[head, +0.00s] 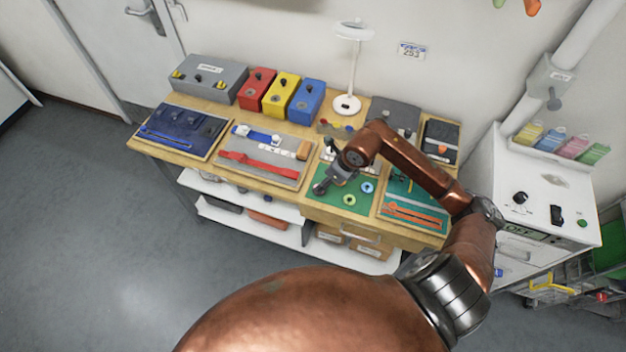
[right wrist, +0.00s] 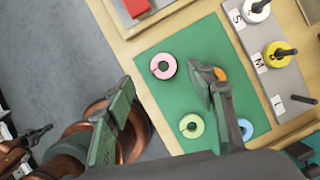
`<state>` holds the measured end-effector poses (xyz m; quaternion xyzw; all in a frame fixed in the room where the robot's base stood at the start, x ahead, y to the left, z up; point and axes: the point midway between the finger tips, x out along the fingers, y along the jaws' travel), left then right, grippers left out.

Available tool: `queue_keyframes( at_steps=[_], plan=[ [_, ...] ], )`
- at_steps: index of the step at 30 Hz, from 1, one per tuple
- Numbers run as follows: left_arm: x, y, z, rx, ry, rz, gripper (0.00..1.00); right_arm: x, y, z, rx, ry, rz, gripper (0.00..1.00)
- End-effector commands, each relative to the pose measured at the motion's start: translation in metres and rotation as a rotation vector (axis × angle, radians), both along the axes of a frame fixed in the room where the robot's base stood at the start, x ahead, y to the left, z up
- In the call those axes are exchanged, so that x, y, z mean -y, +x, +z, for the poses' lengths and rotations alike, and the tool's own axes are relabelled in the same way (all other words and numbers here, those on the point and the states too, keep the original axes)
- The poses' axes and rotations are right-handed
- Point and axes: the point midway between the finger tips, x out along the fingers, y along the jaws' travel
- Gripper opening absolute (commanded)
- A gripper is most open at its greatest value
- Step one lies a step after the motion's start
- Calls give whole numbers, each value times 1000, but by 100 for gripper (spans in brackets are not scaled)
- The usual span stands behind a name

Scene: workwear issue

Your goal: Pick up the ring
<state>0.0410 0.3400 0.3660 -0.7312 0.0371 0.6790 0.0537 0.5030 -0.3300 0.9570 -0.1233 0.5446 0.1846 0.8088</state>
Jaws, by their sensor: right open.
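Several small split rings lie on a green mat (right wrist: 160,95) (head: 335,205). In the right wrist view these are a pink ring (right wrist: 163,66), a light green ring (right wrist: 191,126), a blue ring (right wrist: 245,128) and an orange ring (right wrist: 221,74), the last two partly hidden by a finger. The head view shows the green ring (head: 349,199) and blue ring (head: 367,187). My right gripper (right wrist: 162,80) (head: 324,184) is open and empty above the mat, its fingers apart on either side of the pink ring in the wrist picture. My left gripper does not show in the head view.
A peg board marked S, M, L stands beside the mat, with a white ring (right wrist: 256,10) and a yellow ring (right wrist: 278,54) on its pegs. A tray with red strap (head: 255,164) lies left. A lamp (head: 348,65) and coloured boxes (head: 281,94) stand behind.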

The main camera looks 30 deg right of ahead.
Motion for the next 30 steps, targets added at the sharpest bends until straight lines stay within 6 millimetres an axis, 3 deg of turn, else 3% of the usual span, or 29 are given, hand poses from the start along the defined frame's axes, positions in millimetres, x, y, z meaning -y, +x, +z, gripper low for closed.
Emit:
queue_keyframes(
  at_steps=[15, 24, 30],
  plan=[
    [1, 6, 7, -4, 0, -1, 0, -4, 28, -63, -11, 4, 1, 51],
    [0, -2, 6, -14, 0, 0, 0, -3, 30, -68, -9, 1, 1, 51],
    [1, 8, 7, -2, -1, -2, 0, -4, 29, -68, -9, 1, 1, 37]
  ],
)
